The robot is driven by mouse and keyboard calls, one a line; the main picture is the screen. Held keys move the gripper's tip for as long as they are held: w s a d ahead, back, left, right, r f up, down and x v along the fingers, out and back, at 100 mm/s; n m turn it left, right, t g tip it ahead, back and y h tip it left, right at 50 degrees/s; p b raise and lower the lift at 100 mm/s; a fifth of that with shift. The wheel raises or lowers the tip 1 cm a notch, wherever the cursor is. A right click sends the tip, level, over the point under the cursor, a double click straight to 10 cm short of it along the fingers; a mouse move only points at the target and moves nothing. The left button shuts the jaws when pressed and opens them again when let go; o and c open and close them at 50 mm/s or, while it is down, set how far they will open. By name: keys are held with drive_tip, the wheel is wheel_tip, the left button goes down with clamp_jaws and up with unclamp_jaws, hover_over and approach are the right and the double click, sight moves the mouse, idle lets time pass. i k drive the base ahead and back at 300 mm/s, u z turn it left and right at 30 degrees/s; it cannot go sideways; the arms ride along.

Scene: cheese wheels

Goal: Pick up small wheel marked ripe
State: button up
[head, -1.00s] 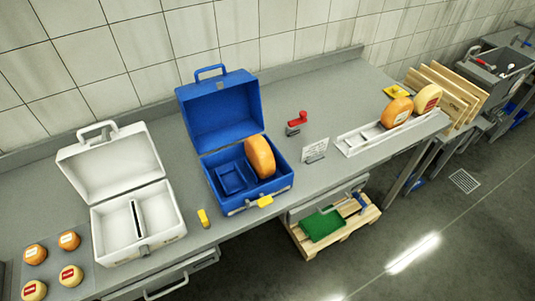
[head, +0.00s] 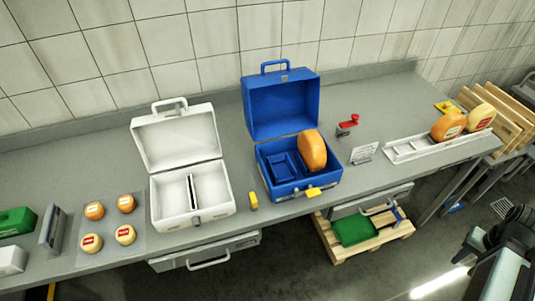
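Several small cheese wheels lie on a grey mat (head: 110,258) at the left of the counter. Two are orange with pale labels: a left one (head: 94,211) and a right one (head: 127,203). Two in front are paler with red labels: a left one (head: 91,243) and a right one (head: 125,235). The label words are too small to read, so I cannot tell which is marked ripe. My gripper is not clearly in view; only a part of my arm shows at the lower right edge, far from these wheels.
An open white case (head: 180,215) stands right of the mat. An open blue case (head: 283,110) holds a large orange wheel (head: 312,150). Large wheels (head: 449,125) stand in a white rack (head: 405,150). Green box (head: 17,221) and grey upright plate (head: 52,228) stand left of the mat.

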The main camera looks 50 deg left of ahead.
sight(312, 148)
drive_tip(key=u, duration=2.2)
